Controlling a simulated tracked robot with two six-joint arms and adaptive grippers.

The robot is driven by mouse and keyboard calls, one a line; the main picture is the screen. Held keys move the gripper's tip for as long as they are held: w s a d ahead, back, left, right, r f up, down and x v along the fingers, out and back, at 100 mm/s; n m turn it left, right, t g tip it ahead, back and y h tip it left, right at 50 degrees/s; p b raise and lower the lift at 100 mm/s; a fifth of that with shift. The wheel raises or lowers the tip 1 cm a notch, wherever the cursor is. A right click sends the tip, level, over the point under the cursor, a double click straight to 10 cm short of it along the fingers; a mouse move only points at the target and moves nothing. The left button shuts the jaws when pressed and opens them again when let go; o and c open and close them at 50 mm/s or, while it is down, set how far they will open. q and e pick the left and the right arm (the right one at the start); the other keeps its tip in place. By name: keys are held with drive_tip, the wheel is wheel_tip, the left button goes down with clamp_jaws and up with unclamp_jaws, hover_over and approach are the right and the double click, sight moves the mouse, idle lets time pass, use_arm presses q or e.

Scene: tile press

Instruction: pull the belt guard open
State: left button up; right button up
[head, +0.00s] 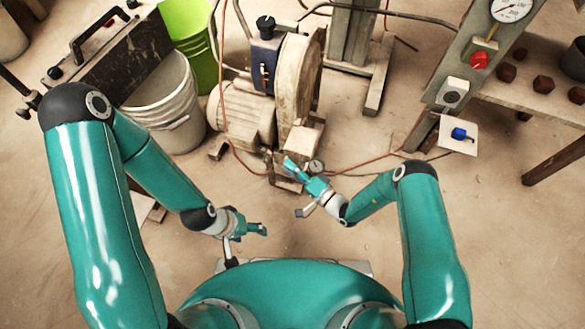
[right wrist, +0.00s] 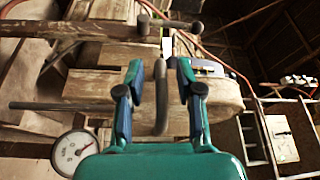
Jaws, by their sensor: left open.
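The belt guard (head: 300,85) is a worn beige, round-ended cover standing on the machine at the upper middle of the head view. In the right wrist view the guard (right wrist: 225,95) lies ahead, with a dark curved handle (right wrist: 160,97) on it. My right gripper (head: 293,168) is in front of the machine, below the guard. Its fingers (right wrist: 160,80) are apart, with the handle showing between them; I cannot tell whether they touch it. My left gripper (head: 258,230) is open and empty above the floor, lower left of the machine.
A motor (head: 240,115) and a blue box (head: 265,60) adjoin the guard. A white bucket (head: 165,105) and green bucket (head: 190,40) stand left. A gauge panel (head: 475,60) and bench are at right. Hoses cross the floor.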

clamp_jaws()
use_arm(q)
drive_tip(key=shift+f, duration=0.1)
use_arm(e)
drive_tip(key=shift+d, duration=0.1)
idle(0.3)
